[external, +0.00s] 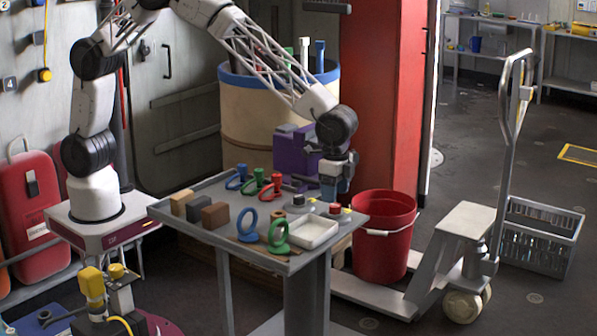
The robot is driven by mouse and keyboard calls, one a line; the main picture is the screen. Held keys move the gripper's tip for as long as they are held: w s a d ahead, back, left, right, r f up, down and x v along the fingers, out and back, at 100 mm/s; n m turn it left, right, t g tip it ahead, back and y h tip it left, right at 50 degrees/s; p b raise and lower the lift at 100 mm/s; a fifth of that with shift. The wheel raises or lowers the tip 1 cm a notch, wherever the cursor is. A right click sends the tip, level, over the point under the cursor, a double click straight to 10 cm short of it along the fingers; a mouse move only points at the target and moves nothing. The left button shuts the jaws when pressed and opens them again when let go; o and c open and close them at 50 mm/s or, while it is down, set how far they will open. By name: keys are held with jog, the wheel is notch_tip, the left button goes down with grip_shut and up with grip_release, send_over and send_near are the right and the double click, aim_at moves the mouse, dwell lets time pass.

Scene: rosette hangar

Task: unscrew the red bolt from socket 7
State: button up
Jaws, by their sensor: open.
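I cannot tell which is the red bolt, and no socket number is readable. My gripper (331,196) points down just above and behind the right fitting, open. I cannot tell whether its fingers touch anything. A red ring-shaped piece (273,185) stands further left, beside a green one (258,180) and a blue one (238,176).
A white tray (333,228), a blue ring (247,226) and a green ring (279,237) are at the table's front. Blocks (215,215) stand at the left. A purple object (292,158) is behind. A red bucket (385,240) stands close to the table's right end.

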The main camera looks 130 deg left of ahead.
aim_at(335, 205)
jog(key=m, duration=1.2)
dwell(0.3)
jog(key=shift+f, duration=0.2)
jog(key=shift+f, duration=0.8)
jog(key=shift+f, duration=0.15)
jog(key=shift+f, duration=0.85)
